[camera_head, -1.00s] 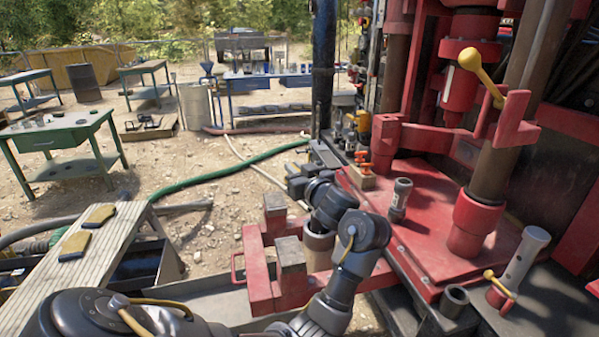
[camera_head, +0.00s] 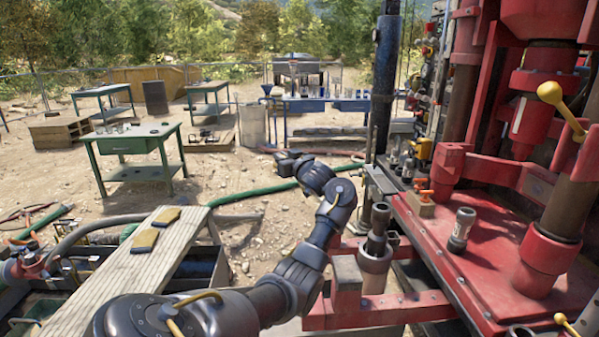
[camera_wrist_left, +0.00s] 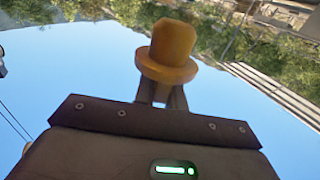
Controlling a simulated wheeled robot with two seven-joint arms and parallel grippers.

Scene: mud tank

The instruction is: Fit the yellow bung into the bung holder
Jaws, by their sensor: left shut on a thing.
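The yellow bung (camera_wrist_left: 173,50) shows in the left wrist view as an orange-yellow plug with a wide round flange and a narrower rounded end. My left gripper (camera_wrist_left: 160,95) is shut on it, with the flange just beyond the fingertips. In the head view my left gripper (camera_head: 282,159) is small and dark, held in the air left of the red rig; I cannot make out the bung there. I cannot identify the bung holder in either view. My right gripper is not in view.
The red rig deck (camera_head: 480,265) and a pipe in a brown sleeve (camera_head: 374,258) stand right of my left arm. A green table (camera_head: 130,143) stands farther back. Open gravel lies between.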

